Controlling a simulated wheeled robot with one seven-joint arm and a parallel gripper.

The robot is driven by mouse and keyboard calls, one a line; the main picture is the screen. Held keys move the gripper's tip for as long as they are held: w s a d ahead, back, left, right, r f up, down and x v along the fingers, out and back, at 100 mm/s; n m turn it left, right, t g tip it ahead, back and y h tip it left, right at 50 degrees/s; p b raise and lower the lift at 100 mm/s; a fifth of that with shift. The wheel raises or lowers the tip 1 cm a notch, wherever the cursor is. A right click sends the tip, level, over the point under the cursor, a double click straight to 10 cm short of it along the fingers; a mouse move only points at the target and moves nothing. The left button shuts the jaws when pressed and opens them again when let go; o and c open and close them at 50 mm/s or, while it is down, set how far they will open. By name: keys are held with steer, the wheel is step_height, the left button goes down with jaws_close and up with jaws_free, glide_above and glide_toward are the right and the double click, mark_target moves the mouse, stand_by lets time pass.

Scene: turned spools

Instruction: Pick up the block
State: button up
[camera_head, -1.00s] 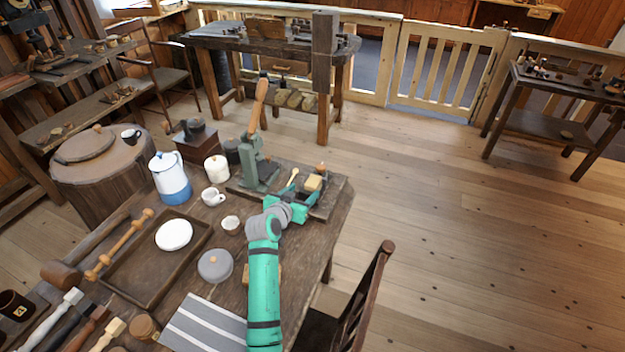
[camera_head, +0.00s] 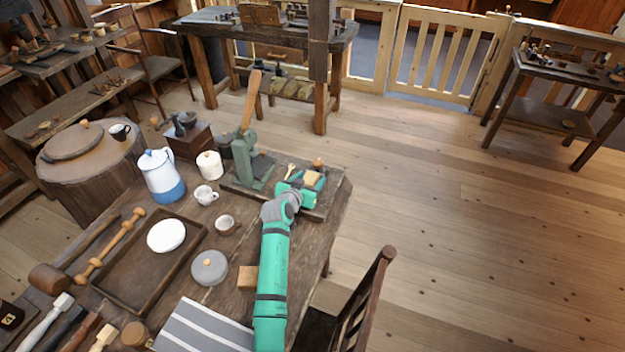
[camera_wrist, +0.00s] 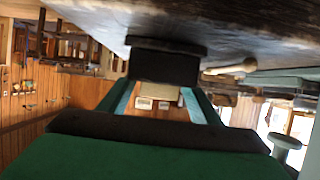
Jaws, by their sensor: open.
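A pale wooden block (camera_head: 313,178) sits at the far right end of the workbench, close beside the teal jaws of my gripper (camera_head: 304,186). My gripper is open, with its arm reaching up from the front of the bench. In the wrist view, which looks upside down, the two jaws of my gripper (camera_wrist: 158,103) stand apart. A pale tan surface, probably the block (camera_wrist: 157,91), shows between them against a dark stand (camera_wrist: 165,65). I cannot tell whether either jaw touches it. A second wooden block (camera_head: 248,277) lies nearer on the bench, left of my arm.
A green press with a wooden lever (camera_head: 246,160) stands just left of my gripper. A wooden spoon (camera_head: 290,171) lies behind it. A chair (camera_head: 362,295) stands at the right edge.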

mark_target(310, 178)
steer(key=shift+w, duration=0.15)
steer(key=shift+s, duration=0.2)
steer(key=c, duration=0.4)
steer(key=shift+s+d, duration=0.1)
steer(key=shift+s, duration=0.05)
steer(key=c, duration=0.8)
steer(key=shift+r, duration=0.1)
step_height(310, 178, up, 10)
steer(key=shift+f, duration=0.25)
steer(key=shift+r, duration=0.2)
